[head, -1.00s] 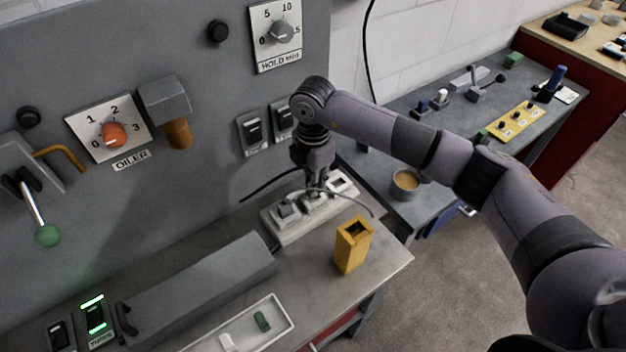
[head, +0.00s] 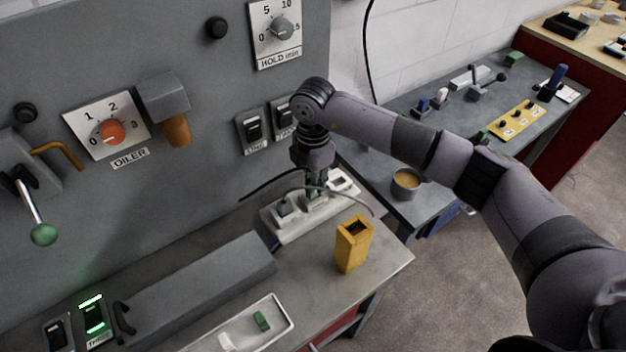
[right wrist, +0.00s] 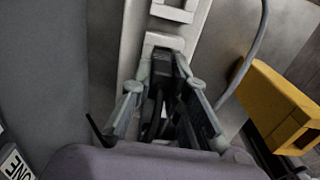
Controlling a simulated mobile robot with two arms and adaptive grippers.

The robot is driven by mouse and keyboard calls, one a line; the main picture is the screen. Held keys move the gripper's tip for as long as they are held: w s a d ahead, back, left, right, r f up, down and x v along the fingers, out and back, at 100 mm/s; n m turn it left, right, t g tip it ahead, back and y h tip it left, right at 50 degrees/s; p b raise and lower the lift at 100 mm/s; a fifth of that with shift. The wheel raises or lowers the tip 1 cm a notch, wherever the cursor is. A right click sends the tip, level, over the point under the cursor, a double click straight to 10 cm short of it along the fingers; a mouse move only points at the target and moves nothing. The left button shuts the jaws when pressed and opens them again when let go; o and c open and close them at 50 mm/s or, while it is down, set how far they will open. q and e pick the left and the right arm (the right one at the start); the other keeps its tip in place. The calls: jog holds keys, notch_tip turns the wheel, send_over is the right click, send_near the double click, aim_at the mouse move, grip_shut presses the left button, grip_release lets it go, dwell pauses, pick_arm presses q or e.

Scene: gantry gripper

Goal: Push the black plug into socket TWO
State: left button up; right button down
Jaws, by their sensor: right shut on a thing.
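The white socket strip (head: 290,233) lies on the bench against the grey panel. It also shows in the right wrist view (right wrist: 128,45). My right gripper (head: 313,192) points down over the middle of the strip. In the right wrist view its fingers (right wrist: 163,92) are shut on the black plug (right wrist: 157,105), which is mostly hidden between them. A black cord (head: 265,186) runs out to the left of the gripper. I cannot tell how deep the plug sits in the strip, and no number on its sockets is readable. My left gripper is not in view.
A yellow open-topped block (head: 352,247) stands just right of the strip. A grey cable (right wrist: 246,60) curves beside the gripper. A tray (head: 272,326) with a green piece lies at the front. A bowl (head: 405,184) stands on the bench behind.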

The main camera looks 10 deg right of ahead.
jog(key=shift+f+b, duration=0.75)
jog(key=shift+f, duration=0.35)
jog(key=c, duration=1.5)
grip_release()
jog(key=shift+o, duration=0.2)
jog(key=shift+r, duration=0.25)
notch_tip(320, 180, up, 12)
jog(key=shift+f, duration=0.2)
